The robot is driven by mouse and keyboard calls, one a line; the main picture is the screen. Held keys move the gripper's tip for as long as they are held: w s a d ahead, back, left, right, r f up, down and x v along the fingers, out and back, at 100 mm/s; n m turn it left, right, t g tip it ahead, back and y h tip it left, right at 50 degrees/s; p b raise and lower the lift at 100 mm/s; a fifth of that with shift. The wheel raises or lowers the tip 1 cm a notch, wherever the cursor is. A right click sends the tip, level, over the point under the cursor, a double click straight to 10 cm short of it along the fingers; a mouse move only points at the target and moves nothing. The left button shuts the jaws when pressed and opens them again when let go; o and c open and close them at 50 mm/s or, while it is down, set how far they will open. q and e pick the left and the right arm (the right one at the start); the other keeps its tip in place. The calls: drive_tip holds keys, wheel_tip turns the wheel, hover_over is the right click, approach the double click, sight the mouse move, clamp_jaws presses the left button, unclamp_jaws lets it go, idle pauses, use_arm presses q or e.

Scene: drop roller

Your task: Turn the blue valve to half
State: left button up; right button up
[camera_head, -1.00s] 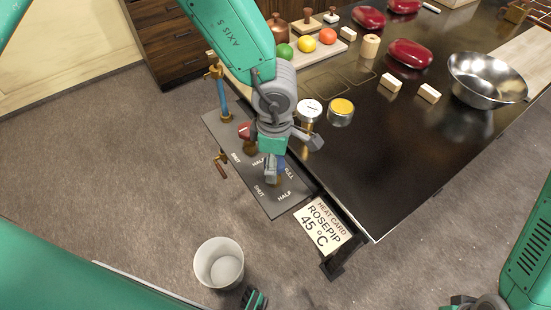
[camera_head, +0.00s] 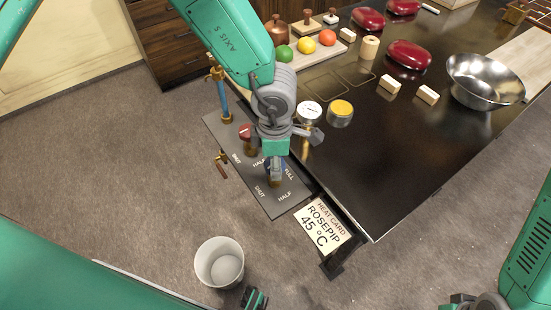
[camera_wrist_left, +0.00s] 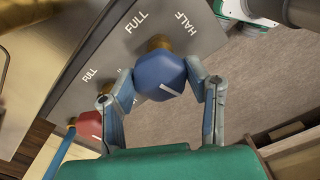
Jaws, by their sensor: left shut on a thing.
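The blue valve (camera_wrist_left: 160,72) has a faceted knob with a short white line on it, on a brass stem. In the wrist view my left gripper (camera_wrist_left: 165,85) is shut on it, one finger on each side. In the head view the gripper (camera_head: 274,172) reaches down to the grey valve panel (camera_head: 225,150) and mostly hides the blue valve. FULL and HALF labels show by the knob in the wrist view; SHUT also shows in the head view. The white line lies on the knob's side away from these labels.
A red valve (camera_head: 245,131) sits on the same panel, beside my left gripper. A pressure gauge (camera_head: 309,111) and a yellow-topped jar (camera_head: 340,111) stand near the table edge. A heat card (camera_head: 322,224) reads ROSEPIP 45 °C. A white bucket (camera_head: 219,262) stands on the floor.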

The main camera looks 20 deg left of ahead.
use_arm(q)
drive_tip(key=n+p, duration=0.1)
drive_tip(key=n, duration=0.2)
drive_tip(key=shift+w+r+n, duration=0.1)
drive_tip(key=shift+w+n, duration=0.05)
drive_tip(key=shift+n, duration=0.15)
drive_tip(key=n, duration=0.3)
drive_tip(key=shift+n, duration=0.3)
drive_tip(key=n, duration=0.3)
drive_tip(key=shift+n+p, duration=0.3)
drive_tip(key=shift+n, duration=1.9)
drive_tip(key=o, duration=1.2)
drive_tip(key=shift+c, duration=0.2)
